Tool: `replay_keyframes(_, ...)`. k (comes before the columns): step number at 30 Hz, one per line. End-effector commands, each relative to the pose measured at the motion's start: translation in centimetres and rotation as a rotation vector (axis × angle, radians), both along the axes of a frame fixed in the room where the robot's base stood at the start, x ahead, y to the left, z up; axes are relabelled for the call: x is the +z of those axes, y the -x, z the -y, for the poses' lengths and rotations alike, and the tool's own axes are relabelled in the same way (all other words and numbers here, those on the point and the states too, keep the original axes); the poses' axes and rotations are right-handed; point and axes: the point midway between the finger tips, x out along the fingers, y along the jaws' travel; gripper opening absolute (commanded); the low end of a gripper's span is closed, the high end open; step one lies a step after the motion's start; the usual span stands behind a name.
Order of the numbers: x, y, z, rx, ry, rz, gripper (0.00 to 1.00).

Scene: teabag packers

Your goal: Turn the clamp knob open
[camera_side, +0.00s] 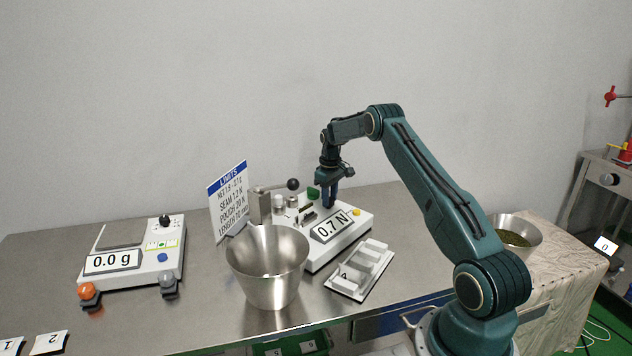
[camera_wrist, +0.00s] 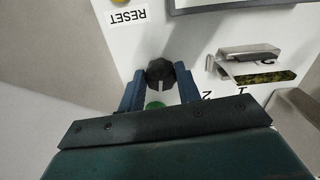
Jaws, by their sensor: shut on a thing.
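The clamp knob (camera_wrist: 160,72) is black and lobed, with a pale pointer mark at its lower edge in the wrist view. My gripper (camera_wrist: 160,88) has its two blue fingers shut on the knob, one on each side. In the side view my gripper (camera_side: 331,196) points down onto the white tester (camera_side: 345,243), whose display reads 0.7 N; the fingers hide the knob there. A metal clamp (camera_wrist: 250,52) sits right of the knob in the wrist view, with a strip of green-brown material at its edge. Labels 1 and 2 are beside it.
A steel bucket (camera_side: 267,265) stands close in front of the tester. A lever with a black ball (camera_side: 293,184) and a limits sign (camera_side: 230,200) stand to its left. A white compartment tray (camera_side: 360,270) lies at the front right. A scale (camera_side: 130,264) reads 0.0 g at left.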

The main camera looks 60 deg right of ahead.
Motion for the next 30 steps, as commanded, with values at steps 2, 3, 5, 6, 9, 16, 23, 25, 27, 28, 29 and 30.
replay_keyframes(2, 0.15, -0.09, 0.11, 0.052, 0.003, 0.004, 0.11)
replay_keyframes(3, 0.16, -0.09, 0.12, 0.075, 0.003, 0.004, 0.11)
replay_keyframes(5, 0.16, -0.09, 0.13, 0.106, 0.003, 0.004, 0.11)
replay_keyframes(6, 0.16, -0.09, 0.14, 0.124, 0.003, 0.004, 0.11)
replay_keyframes(9, 0.17, -0.10, 0.15, 0.157, 0.003, 0.004, 0.11)
replay_keyframes(16, 0.17, -0.12, 0.16, 0.189, 0.003, 0.005, 0.11)
replay_keyframes(23, 0.19, -0.12, 0.16, 0.191, 0.003, 0.005, 0.11)
replay_keyframes(25, 0.19, -0.13, 0.16, 0.191, 0.003, 0.005, 0.11)
replay_keyframes(27, 0.19, -0.13, 0.16, 0.190, 0.003, 0.005, 0.45)
replay_keyframes(28, 0.18, -0.12, 0.15, 0.190, 0.003, 0.005, 0.51)
replay_keyframes(29, 0.17, -0.11, 0.15, 0.190, 0.003, 0.004, 0.55)
replay_keyframes(30, 0.15, -0.10, 0.13, 0.189, 0.003, 0.004, 0.55)
